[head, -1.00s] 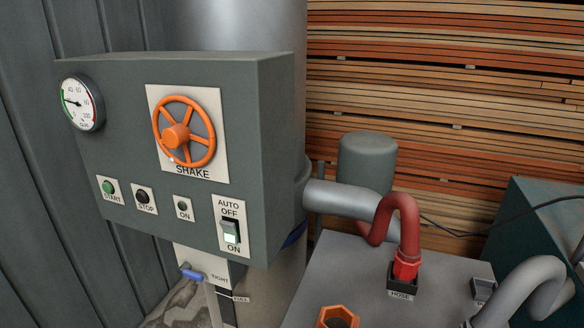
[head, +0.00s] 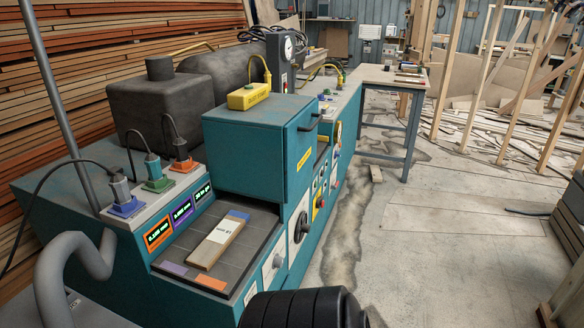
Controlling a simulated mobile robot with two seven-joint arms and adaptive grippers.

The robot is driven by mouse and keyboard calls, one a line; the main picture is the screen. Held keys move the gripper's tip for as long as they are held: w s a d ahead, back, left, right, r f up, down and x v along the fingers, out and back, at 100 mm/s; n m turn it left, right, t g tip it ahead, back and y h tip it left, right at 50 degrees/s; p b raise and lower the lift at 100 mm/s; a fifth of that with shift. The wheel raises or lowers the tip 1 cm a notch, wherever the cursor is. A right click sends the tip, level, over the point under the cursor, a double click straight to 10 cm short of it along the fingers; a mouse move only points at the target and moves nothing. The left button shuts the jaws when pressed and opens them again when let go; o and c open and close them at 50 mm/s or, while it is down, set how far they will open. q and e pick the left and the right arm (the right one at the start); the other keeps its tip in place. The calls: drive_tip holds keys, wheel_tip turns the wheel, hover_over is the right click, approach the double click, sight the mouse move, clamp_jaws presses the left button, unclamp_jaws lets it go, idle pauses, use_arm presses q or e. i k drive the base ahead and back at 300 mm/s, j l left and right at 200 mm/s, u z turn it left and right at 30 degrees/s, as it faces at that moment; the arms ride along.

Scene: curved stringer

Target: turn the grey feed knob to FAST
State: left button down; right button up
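A teal machine (head: 322,262) fills the middle of the head view. A small pale grey knob (head: 276,263) sits on a light plate low on its front face, close to the tray. A larger black round knob (head: 300,227) is further back on the same face. I cannot read the labels, so I cannot tell which control is the feed knob or where FAST is. Several smaller controls sit further along the front, too small to make out. Neither gripper shows in this view.
A tray (head: 190,225) on the machine's near end holds a labelled wooden block (head: 217,240). Three coloured plugs with cables stand behind it. A black ribbed rounded thing (head: 308,309) covers the bottom edge. The floor (head: 440,235) right of the machine is mostly clear.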

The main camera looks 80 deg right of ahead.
sight(279, 262)
drive_tip(key=z, duration=2.45)
drive_tip(key=u, duration=0.35)
